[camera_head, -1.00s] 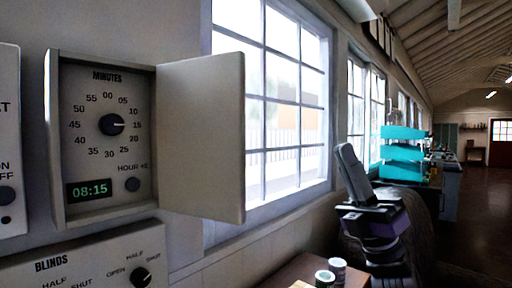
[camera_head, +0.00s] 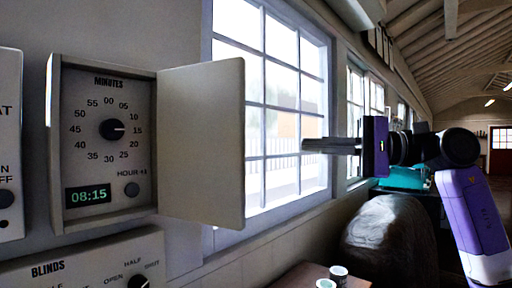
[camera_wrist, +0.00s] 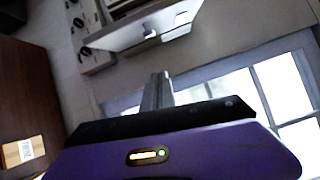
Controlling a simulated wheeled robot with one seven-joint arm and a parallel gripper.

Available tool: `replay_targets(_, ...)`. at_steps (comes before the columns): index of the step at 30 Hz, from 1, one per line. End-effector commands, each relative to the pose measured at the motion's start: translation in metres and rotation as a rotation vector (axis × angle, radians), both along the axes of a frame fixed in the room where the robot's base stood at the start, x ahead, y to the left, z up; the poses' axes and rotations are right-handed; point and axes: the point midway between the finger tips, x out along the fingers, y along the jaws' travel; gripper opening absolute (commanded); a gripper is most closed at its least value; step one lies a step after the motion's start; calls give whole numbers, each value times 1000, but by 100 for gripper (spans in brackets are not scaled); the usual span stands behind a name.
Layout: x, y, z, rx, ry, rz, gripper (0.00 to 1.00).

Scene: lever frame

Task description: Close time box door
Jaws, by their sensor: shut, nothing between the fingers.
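The time box (camera_head: 103,140) is mounted on the wall at the left of the head view. It has a minutes dial (camera_head: 112,129), a small knob and a green 08:15 display (camera_head: 88,195). Its grey door (camera_head: 201,143) stands open, swung out to the right from the box's right side. My gripper (camera_head: 306,146) is shut and empty, pointing left, to the right of the door with a gap between them. In the wrist view my gripper (camera_wrist: 160,78) points up toward the door panel (camera_wrist: 150,28).
A blinds panel (camera_head: 92,262) is below the box, and another control panel (camera_head: 8,145) is at the left edge. A window (camera_head: 270,110) is behind the door. A brown table (camera_head: 300,276) with small cups (camera_head: 338,272) is below.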

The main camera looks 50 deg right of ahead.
Motion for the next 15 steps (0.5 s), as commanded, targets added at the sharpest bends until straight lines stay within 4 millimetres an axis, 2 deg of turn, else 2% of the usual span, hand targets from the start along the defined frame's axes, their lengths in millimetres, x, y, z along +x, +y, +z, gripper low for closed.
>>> replay_targets(3,0,1,-6,-73,-17,1,0)
replay_targets(8,8,7,-5,-89,-29,4,0)
replay_targets(15,42,29,-3,-86,-28,6,0)
